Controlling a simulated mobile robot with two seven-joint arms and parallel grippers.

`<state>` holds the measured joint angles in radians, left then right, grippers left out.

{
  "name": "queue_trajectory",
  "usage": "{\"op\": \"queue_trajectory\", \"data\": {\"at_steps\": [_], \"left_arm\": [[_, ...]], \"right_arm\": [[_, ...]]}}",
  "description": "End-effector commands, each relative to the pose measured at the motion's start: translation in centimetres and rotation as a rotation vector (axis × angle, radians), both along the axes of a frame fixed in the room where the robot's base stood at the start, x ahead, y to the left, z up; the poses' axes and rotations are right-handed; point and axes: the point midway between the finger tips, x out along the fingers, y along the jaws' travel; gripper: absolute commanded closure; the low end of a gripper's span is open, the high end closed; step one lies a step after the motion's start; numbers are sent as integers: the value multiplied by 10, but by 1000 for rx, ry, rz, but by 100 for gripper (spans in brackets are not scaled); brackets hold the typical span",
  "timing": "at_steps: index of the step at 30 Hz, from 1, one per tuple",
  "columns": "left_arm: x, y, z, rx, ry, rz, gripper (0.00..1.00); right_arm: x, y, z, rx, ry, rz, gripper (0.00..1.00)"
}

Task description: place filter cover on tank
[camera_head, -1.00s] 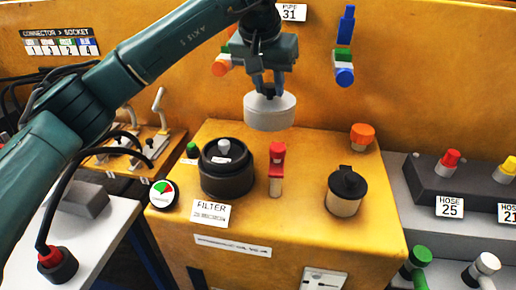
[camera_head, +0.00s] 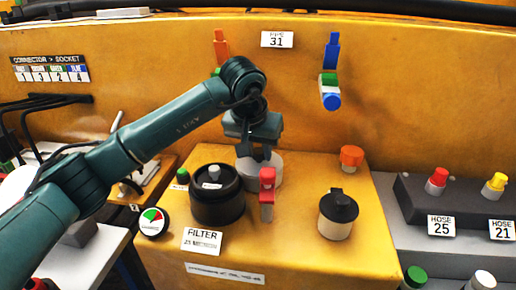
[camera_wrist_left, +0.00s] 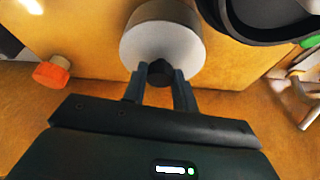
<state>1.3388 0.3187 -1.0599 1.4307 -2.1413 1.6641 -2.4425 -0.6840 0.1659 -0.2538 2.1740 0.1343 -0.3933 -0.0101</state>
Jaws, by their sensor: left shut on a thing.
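The filter cover (camera_head: 259,172) is a pale grey round disc with a black knob. My left gripper (camera_head: 258,154) is shut on that knob and holds the cover level, behind and right of the filter tank. The cover (camera_wrist_left: 165,35) and the gripper (camera_wrist_left: 160,84) also show in the left wrist view. The filter tank (camera_head: 217,204) is a black open cylinder with a pale grey knob inside. Its dark rim (camera_wrist_left: 250,35) shows at the upper right of the wrist view. The cover is apart from the tank. I cannot tell whether it touches the yellow top. My right gripper is in neither view.
A red-handled valve (camera_head: 267,186) stands in front of the cover and partly hides it. A black-capped canister (camera_head: 338,213) and an orange knob (camera_head: 351,157) stand right on the yellow housing (camera_head: 300,235). A gauge (camera_head: 152,222) is left of the tank.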

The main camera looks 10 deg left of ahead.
Motion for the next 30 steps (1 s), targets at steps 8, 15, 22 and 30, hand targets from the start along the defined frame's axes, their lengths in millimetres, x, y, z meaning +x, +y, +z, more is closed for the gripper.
{"op": "queue_trajectory", "data": {"at_steps": [8,15,22,30], "left_arm": [[0,0,-3,1,1,1,56],[0,0,-3,1,1,0,50],[-3,1,11,1,-2,-1,50],[-24,6,63,1,-5,0,50]], "right_arm": [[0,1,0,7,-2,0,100],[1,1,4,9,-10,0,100],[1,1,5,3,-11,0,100],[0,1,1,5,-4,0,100]]}}
